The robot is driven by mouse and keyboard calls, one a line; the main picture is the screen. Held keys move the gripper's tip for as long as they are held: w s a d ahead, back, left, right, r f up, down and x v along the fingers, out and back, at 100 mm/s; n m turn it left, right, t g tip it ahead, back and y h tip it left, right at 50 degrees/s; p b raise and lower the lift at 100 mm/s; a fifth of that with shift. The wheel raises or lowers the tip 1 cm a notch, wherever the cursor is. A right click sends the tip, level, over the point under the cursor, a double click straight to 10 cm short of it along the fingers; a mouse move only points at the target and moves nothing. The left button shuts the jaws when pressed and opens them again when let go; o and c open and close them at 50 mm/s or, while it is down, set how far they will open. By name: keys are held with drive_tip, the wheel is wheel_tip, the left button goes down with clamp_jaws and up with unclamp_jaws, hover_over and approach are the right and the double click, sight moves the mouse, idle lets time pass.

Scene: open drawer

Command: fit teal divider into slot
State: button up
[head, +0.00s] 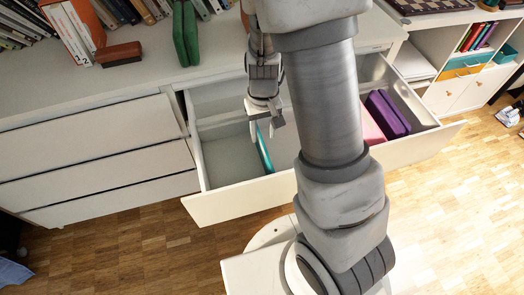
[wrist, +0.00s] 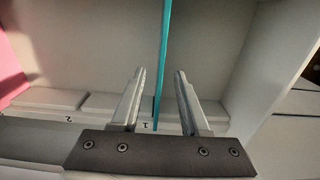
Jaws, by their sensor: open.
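The teal divider (head: 265,152) is a thin flat panel standing on edge inside the open drawer (head: 221,201), in its left part. In the wrist view the divider (wrist: 163,45) shows as a narrow teal strip, and its near end lies by a mark "1" on the pale drawer ledge. My gripper (head: 265,130) is above the divider's far end, jaws open. In the wrist view my gripper (wrist: 160,73) has one finger on each side of the strip, with gaps on both sides. I cannot tell whether the divider's ends sit in slots.
Pink (head: 371,125) and purple (head: 388,113) blocks lie at the drawer's right. A green object (head: 186,32), books (head: 72,30) and a brown block (head: 119,54) stand on the cabinet top. My arm hides the drawer's middle. The drawer's left floor is clear.

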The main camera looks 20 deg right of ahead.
sight(262, 140)
drive_tip(key=f, duration=0.1)
drive_tip(key=f+b, duration=0.1)
drive_tip(key=f, duration=0.1)
drive_tip(key=f+b, duration=0.1)
drive_tip(key=shift+w+f, duration=0.25)
drive_tip(key=shift+f, duration=0.15)
drive_tip(key=shift+c, duration=0.3)
drive_tip(key=shift+r, duration=0.1)
clamp_jaws()
idle(0.6)
